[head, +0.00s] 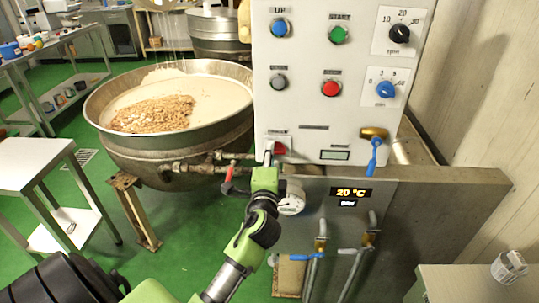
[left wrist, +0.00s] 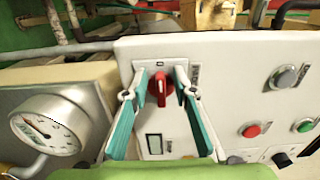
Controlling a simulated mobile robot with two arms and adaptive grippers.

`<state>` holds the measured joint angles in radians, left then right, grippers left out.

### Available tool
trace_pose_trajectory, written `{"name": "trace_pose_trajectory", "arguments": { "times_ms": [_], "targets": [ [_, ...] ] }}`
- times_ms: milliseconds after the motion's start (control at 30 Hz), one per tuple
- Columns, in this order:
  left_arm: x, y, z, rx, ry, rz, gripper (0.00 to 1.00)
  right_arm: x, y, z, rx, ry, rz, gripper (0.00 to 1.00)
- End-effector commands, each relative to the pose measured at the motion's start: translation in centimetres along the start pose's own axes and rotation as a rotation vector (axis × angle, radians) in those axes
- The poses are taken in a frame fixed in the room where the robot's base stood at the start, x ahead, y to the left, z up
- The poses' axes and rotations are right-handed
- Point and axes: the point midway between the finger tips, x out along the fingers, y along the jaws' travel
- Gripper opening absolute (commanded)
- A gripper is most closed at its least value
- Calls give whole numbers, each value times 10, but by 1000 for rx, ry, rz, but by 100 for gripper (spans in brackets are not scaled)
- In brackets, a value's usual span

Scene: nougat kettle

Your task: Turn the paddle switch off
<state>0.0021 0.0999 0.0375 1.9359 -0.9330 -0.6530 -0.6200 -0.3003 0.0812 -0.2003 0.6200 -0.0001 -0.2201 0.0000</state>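The red paddle switch (head: 280,148) is on the lower left of the white control panel (head: 305,100). In the left wrist view it shows as a red knob (left wrist: 160,90) on a round base, with its handle roughly in line with the fingers. My left gripper (head: 268,158) is at the switch and partly covers it in the head view. In the left wrist view the left gripper (left wrist: 161,80) is open, with one teal-padded finger on each side of the red knob. A gap shows between knob and fingers; contact cannot be told. My right gripper is not in view.
A red button (head: 331,88), a green button (head: 338,34), a blue knob (head: 385,90) and a blue-handled valve (head: 375,150) are nearby on the panel. A gauge (head: 292,200) sits below. The kettle (head: 180,100) with nuts stands to the left.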

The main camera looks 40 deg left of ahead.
Motion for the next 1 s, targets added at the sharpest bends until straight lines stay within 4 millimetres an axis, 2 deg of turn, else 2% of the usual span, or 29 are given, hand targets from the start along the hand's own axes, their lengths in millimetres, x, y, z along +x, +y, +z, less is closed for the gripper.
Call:
{"name": "trace_pose_trajectory", "arguments": {
  "times_ms": [167, 267, 500, 700, 833, 1000],
  "targets": [
    [-5, 1, 0, 1, 1, 1, 26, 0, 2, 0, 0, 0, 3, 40],
    [-18, 2, -1, -1, 2, 3, 26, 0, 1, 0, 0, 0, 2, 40],
    [-70, 2, 0, -1, 0, 5, 26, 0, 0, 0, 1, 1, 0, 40],
    [-104, 2, 0, -1, 0, 4, 26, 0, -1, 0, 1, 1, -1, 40],
    [-116, 1, 0, -1, 0, 2, 26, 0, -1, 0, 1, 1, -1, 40],
    [-120, 0, 0, 0, 0, 1, 26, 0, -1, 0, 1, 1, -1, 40]
  ]
}}
